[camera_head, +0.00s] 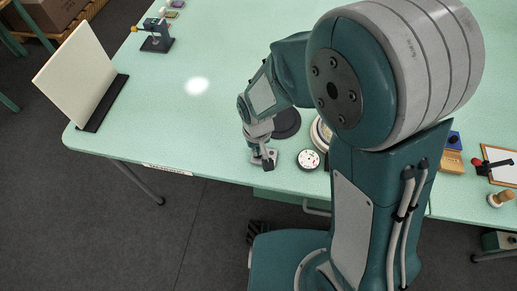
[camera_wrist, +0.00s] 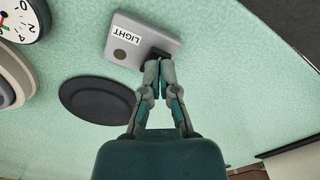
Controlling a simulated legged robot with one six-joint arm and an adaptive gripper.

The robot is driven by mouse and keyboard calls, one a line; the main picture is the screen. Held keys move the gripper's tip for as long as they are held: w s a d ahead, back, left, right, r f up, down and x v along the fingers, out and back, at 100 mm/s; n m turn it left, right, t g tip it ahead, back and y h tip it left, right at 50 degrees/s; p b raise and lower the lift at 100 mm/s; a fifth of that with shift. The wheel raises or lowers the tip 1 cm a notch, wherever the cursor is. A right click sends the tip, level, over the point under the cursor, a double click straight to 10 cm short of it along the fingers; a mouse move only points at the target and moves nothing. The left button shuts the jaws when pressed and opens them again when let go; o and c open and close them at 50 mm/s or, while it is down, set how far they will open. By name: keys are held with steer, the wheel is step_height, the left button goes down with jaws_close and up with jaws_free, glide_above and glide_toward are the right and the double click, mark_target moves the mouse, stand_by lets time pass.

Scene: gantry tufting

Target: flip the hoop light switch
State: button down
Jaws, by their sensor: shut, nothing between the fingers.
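A small grey switch box (camera_wrist: 146,38) labelled LIGHT lies on the green table in the wrist view, tilted in the picture. It has a dark round spot on its face and a dark part beside the fingertips, partly hidden by them. My gripper (camera_wrist: 159,72) is shut and empty, its fingertips at the box's near edge, over that dark part. I cannot tell whether they touch it. In the head view, my gripper (camera_head: 266,160) is at the box (camera_head: 257,153) near the table's front edge. The switch's position cannot be made out.
A black round disc (camera_wrist: 95,100) lies close beside the box. A round white dial (camera_head: 308,159) stands to the right. A bright light spot (camera_head: 197,86) falls on clear table to the left. A cream panel (camera_head: 76,75) stands at the left end.

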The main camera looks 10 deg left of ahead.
steer(key=shift+f, duration=0.65)
stand_by(0.3)
steer(key=shift+r, duration=3.55)
steer(key=shift+w+d+r, duration=0.1)
steer(key=shift+d+r, duration=0.15)
steer(key=shift+r, duration=0.05)
steer(key=s+d+r+m+t, duration=0.2)
steer(key=s+d+r, duration=0.2)
steer(key=d+r, duration=0.5)
steer(key=s+d+r+m+t, duration=0.3)
steer(key=s+d+r, duration=0.1)
steer(key=d+r, duration=0.5)
steer(key=shift+s+d+r+t, duration=0.15)
steer(key=shift+s+d+t, duration=0.15)
steer(key=shift+d, duration=0.65)
